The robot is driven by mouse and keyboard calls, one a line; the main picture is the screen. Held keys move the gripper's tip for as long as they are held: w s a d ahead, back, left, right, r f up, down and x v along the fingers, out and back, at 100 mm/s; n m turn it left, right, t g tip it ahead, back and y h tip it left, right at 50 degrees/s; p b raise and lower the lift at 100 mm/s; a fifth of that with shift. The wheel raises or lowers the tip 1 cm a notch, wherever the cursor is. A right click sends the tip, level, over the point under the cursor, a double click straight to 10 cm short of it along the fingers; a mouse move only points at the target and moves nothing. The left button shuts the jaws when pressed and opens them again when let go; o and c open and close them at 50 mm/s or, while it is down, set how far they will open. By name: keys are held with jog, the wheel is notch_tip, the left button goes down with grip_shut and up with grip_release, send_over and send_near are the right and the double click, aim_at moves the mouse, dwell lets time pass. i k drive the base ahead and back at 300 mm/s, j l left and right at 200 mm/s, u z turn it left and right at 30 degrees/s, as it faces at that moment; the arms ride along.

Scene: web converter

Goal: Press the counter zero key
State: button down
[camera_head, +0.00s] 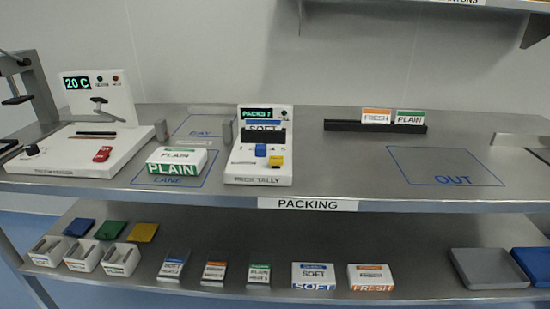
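The counter (236,165) is a white device marked TALLY, standing on the metal bench near the middle of the head view. Its green display (257,113) seems to read PACKED with a digit that may be 7. A card marked SOFT (263,128) sits below the display. On its sloped front are a blue key (261,151) and a yellow key (276,161). Any lettering on the keys is too small to read, so I cannot tell which is the zero key. My gripper is not in this view.
A PLAIN box (175,168) sits in the LANE outline left of the counter. Further left is a white machine (70,155) reading 20 C. A dark rack (345,126) holds FRESH and PLAIN cards. The bench right of the counter is mostly clear. A shelf below holds boxes and trays.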

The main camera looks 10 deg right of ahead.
aim_at(276, 162)
jog(key=i+j, duration=0.85)
jog(key=j, duration=0.25)
jog(key=z, duration=2.2)
